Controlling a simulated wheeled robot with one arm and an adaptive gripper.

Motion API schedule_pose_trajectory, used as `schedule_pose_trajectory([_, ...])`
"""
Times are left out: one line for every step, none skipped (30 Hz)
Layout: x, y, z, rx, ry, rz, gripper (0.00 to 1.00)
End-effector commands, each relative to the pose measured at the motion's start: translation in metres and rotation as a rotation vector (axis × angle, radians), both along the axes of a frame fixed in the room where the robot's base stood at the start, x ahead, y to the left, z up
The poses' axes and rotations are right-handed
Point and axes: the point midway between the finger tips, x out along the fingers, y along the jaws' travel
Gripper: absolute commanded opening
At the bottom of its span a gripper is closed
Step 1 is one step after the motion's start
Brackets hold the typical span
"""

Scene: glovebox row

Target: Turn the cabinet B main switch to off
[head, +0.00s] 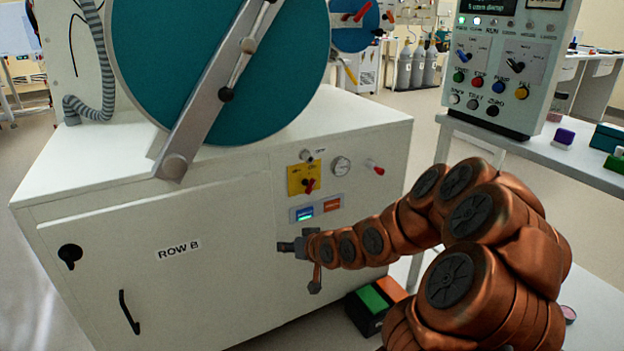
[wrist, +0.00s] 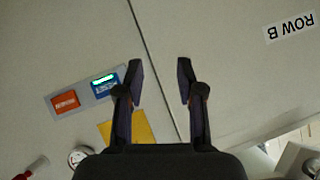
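The cabinet labelled ROW B (head: 200,285) stands in front of me. Its switch is a red handle (head: 310,184) on a yellow plate (head: 296,178) on the front panel, with a small label above. The handle's exact setting is too small to read. In the wrist view the yellow plate (wrist: 134,128) shows partly behind my gripper's left finger and body, and the red handle is hidden. My gripper (wrist: 161,78) is open and empty, its fingers apart over bare panel. In the head view my gripper (head: 284,247) is below and left of the plate.
A blue and orange indicator strip (head: 316,208) lies below the yellow plate. A round gauge (head: 340,166) and a red-tipped knob (head: 375,168) are to its right. A control box (head: 503,70) stands on the right bench. A black box with green and orange tops (head: 372,298) is below my arm.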

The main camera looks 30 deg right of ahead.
Motion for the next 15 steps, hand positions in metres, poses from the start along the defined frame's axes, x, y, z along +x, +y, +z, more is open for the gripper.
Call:
schedule_pose_trajectory([0.008,-0.017,0.013,0.029,-0.071,-0.037,0.38])
schedule_pose_trajectory([0.013,-0.026,0.021,0.043,-0.121,-0.057,0.38])
schedule_pose_trajectory([0.018,-0.039,0.030,0.061,-0.182,-0.084,0.38])
schedule_pose_trajectory([0.021,-0.048,0.038,0.073,-0.231,-0.103,0.38])
schedule_pose_trajectory([0.023,-0.058,0.046,0.084,-0.273,-0.123,0.38])
schedule_pose_trajectory([0.025,-0.069,0.055,0.099,-0.329,-0.147,0.38])
schedule_pose_trajectory([0.025,-0.077,0.061,0.108,-0.364,-0.164,0.38])
schedule_pose_trajectory([0.025,-0.085,0.067,0.116,-0.400,-0.180,0.38])
schedule_pose_trajectory([0.025,-0.094,0.074,0.125,-0.439,-0.198,0.38])
schedule_pose_trajectory([0.024,-0.100,0.079,0.131,-0.469,-0.211,0.38])
schedule_pose_trajectory([0.023,-0.105,0.084,0.134,-0.494,-0.220,0.38])
schedule_pose_trajectory([0.022,-0.111,0.088,0.139,-0.516,-0.232,0.38])
schedule_pose_trajectory([0.022,-0.114,0.090,0.141,-0.531,-0.239,0.38])
schedule_pose_trajectory([0.021,-0.117,0.092,0.143,-0.544,-0.242,0.38])
schedule_pose_trajectory([0.021,-0.119,0.094,0.146,-0.557,-0.248,0.38])
